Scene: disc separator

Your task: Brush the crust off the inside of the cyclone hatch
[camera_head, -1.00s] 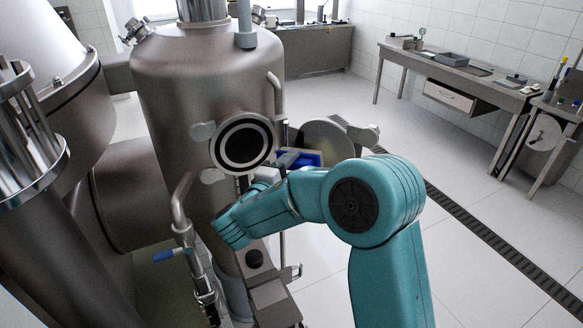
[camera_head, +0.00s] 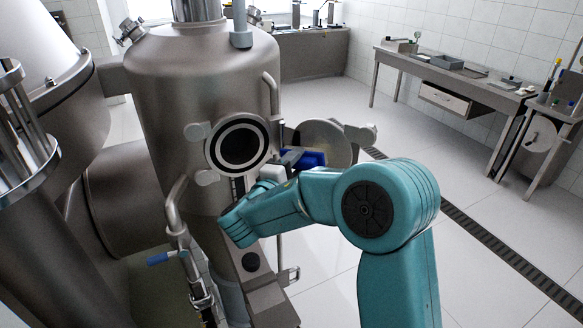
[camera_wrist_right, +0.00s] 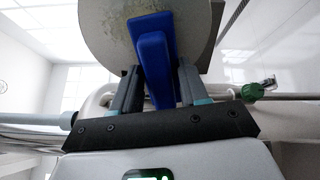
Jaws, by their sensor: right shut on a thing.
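The cyclone hatch (camera_head: 326,142) stands swung open to the right of the round port (camera_head: 240,145) on the steel vessel. In the right wrist view, the hatch's inner face (camera_wrist_right: 108,45) shows greenish-brown specks of crust near the brush. My right gripper (camera_head: 288,160) is shut on a blue brush (camera_head: 312,159). In the right wrist view, the brush (camera_wrist_right: 152,50) stands between the two fingers of the gripper (camera_wrist_right: 158,85), in front of the hatch face. Its bristles are hidden, and I cannot tell if it touches the hatch. My left gripper is not in view.
A pipe with a blue-handled valve (camera_head: 160,258) runs up the vessel's front left. A workbench (camera_head: 450,75) with trays stands along the right wall. A floor drain (camera_head: 500,245) crosses the open tiles at right.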

